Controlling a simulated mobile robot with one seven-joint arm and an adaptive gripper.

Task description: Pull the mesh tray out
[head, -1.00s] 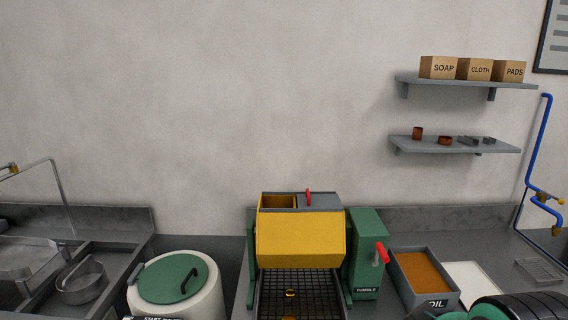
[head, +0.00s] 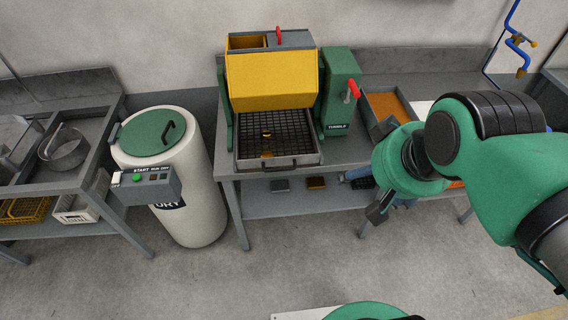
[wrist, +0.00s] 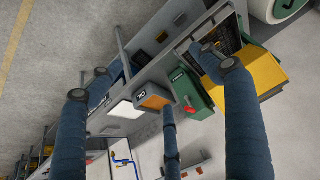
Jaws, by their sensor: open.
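The mesh tray (head: 313,158) is a dark grid in a grey frame under the yellow drum (head: 270,80) of the tumbler, with a dark bar handle at its front edge. A few small copper-coloured pieces lie on the mesh. In the wrist view the yellow drum (wrist: 264,72) is at the upper right, and the tray beside it is partly hidden by a finger. My gripper (head: 380,208) is to the right of the tray, in front of the bench and apart from the handle. Its blue fingers are spread and empty in the wrist view (wrist: 150,85).
A green tumbler housing (head: 340,88) with a red lever stands right of the drum. An oil tray (head: 372,118) is further right. A white dryer drum (head: 180,195) with a green lid stands left of the bench. The floor before the bench is clear.

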